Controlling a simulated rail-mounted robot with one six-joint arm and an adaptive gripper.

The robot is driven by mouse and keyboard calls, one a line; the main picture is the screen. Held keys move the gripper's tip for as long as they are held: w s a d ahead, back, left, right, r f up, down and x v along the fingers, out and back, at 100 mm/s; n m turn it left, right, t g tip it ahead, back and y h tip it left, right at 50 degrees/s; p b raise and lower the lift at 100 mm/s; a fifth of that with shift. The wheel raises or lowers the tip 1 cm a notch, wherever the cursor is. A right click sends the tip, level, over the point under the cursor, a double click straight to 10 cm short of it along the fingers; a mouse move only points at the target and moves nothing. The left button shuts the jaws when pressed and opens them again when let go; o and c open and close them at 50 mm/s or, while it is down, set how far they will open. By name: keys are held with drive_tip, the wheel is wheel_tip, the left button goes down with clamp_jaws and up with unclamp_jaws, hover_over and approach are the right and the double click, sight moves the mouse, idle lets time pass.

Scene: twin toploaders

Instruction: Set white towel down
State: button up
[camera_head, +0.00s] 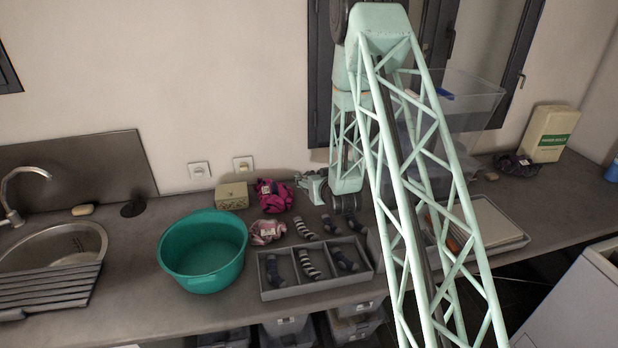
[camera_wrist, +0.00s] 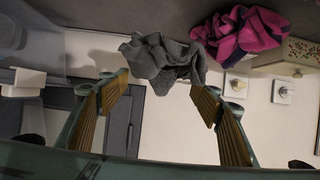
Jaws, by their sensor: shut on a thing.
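My gripper (camera_wrist: 159,82) has its two wood-coloured pads apart, with a crumpled cloth (camera_wrist: 163,58) held between their tips. The cloth looks grey in the wrist view, not clearly white. It bunches out past the fingertips. In the head view my gripper (camera_head: 314,187) is small and low at the back of the counter, just right of a magenta and dark cloth (camera_head: 273,196). The held cloth cannot be made out there. The magenta cloth also shows in the wrist view (camera_wrist: 240,34), apart from the grey cloth.
On the counter (camera_head: 125,270) stand a teal basin (camera_head: 203,284), a small patterned box (camera_head: 231,195), a pale pink cloth (camera_head: 267,232) and a divided grey tray (camera_head: 316,287) of socks. Several socks lie behind the tray. A clear bin (camera_head: 470,100) stands right. Free counter lies left of the basin.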

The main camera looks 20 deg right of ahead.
drive_tip(key=s+a+r+n+y+b, duration=0.1)
drive_tip(key=s+a+n+y+b, duration=0.1)
drive_tip(key=a, duration=0.9)
drive_tip(key=s+a+r+n+y+b, duration=0.2)
drive_tip(key=s+a+b, duration=0.5)
drive_tip(key=a, duration=0.5)
drive_tip(key=n+y+b, duration=0.1)
drive_tip(key=y+b, duration=0.1)
drive_tip(key=shift+r+n+g+y, duration=0.25)
drive_tip(key=shift+n+g+y, duration=0.05)
drive_tip(key=shift+a, duration=0.1)
